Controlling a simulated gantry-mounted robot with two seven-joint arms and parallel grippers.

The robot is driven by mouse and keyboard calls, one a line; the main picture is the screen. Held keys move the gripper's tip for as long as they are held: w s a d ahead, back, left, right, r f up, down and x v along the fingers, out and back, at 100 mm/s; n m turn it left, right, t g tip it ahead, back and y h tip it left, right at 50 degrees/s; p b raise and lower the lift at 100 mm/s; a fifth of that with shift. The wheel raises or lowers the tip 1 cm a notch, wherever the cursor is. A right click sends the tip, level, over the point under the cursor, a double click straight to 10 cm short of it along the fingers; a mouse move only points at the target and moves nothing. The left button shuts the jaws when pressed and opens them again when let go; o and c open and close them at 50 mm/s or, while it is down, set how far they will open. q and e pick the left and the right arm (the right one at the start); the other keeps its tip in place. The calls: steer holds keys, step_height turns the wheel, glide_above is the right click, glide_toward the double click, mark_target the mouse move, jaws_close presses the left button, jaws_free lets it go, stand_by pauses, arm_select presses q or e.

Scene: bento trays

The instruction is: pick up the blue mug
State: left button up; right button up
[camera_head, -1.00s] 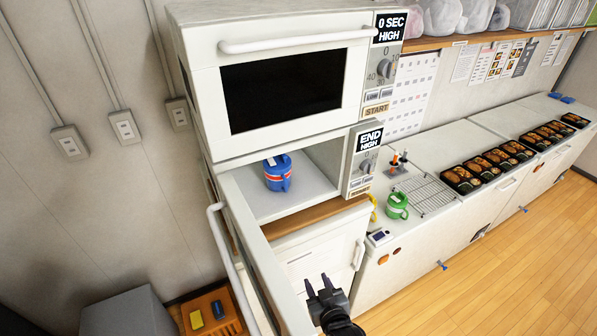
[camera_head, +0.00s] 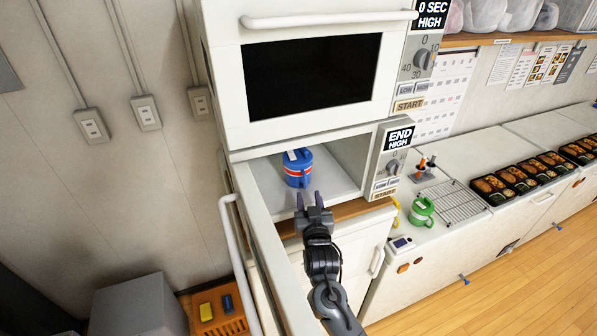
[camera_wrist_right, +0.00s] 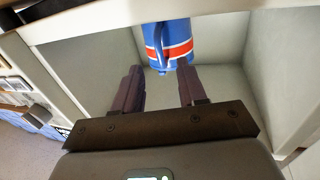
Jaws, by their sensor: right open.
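The blue mug (camera_head: 297,170) has a white and red band and stands upright inside the open lower microwave (camera_head: 262,190). My right gripper (camera_head: 314,199) is open and empty at the front of the microwave opening, just short of the mug. In the right wrist view its two fingers (camera_wrist_right: 158,85) point into the cavity, apart, with the mug ahead between and slightly right of them. My left gripper is not in view.
The lower microwave's open door (camera_head: 262,265) with its handle stands left of my right arm. The closed upper microwave (camera_head: 318,75) sits above. A green mug (camera_head: 422,211) stands on the counter to the right, by a wire rack (camera_head: 456,205). Several bento trays (camera_head: 497,188) line the counter.

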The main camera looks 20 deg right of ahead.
mark_target(306, 184)
steer(key=shift+w+d+p, duration=0.25)
steer(key=shift+w+p, duration=0.2)
steer(key=shift+w, duration=0.7)
steer(key=shift+w+d+p, duration=0.2)
steer(key=shift+w+p, duration=0.2)
steer(key=shift+w, duration=0.7)
steer(key=shift+w+d, duration=0.1)
steer(key=shift+w, duration=0.3)
steer(key=shift+f, duration=0.1)
jaws_close()
